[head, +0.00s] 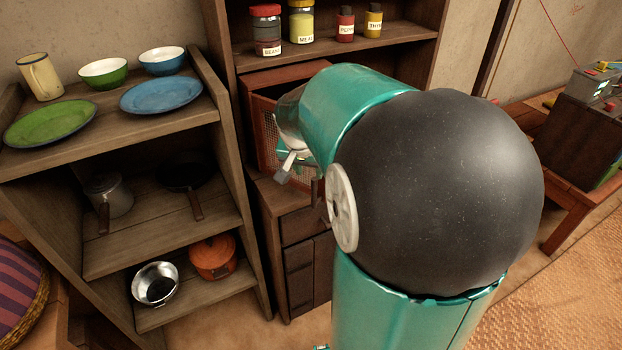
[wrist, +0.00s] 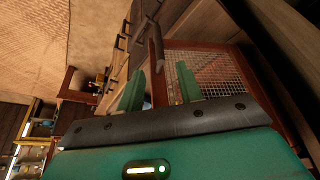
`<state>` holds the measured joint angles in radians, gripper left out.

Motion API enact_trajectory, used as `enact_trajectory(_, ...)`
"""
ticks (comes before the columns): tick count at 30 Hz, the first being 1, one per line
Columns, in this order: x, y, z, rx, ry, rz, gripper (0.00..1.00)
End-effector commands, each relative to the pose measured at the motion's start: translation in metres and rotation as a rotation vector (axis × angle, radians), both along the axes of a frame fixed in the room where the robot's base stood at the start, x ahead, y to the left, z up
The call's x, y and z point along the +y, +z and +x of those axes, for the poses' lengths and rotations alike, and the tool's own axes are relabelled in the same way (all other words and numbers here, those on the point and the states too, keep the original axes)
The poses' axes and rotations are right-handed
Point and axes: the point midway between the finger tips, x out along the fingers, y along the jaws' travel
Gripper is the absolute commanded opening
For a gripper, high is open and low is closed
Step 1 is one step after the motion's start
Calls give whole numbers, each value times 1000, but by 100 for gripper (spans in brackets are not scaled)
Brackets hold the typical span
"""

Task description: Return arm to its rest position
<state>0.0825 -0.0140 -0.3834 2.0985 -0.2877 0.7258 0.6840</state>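My arm fills the middle of the head view, teal with a large dark round joint, and reaches toward the cupboard. My gripper (wrist: 160,90) shows in the wrist view with its two green fingers well apart and no object clearly held between them. In the head view the gripper is mostly hidden behind my arm. A mesh-fronted cabinet (wrist: 207,48) with a reddish wooden frame is just beyond the fingers. It also shows in the head view (head: 262,133), partly covered by my arm. I cannot tell whether the fingers touch it.
An open shelf (head: 150,225) on the left holds a green plate (head: 50,123), a blue plate (head: 161,94), bowls, a mug and pots. Jars, including a red-lidded one (head: 266,30), stand on the upper cupboard shelf. A low wooden table (head: 563,191) is at the right.

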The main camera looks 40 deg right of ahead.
Motion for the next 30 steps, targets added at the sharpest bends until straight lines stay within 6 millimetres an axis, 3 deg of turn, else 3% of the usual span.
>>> enact_trajectory(6, 6, 19, -4, -2, -1, 0, 36)
enact_trajectory(23, 7, 20, -5, -1, 0, 1, 36)
enact_trajectory(26, 17, 24, -7, -6, 33, 8, 36)
enact_trajectory(30, 59, 38, -19, -25, 169, 31, 36)
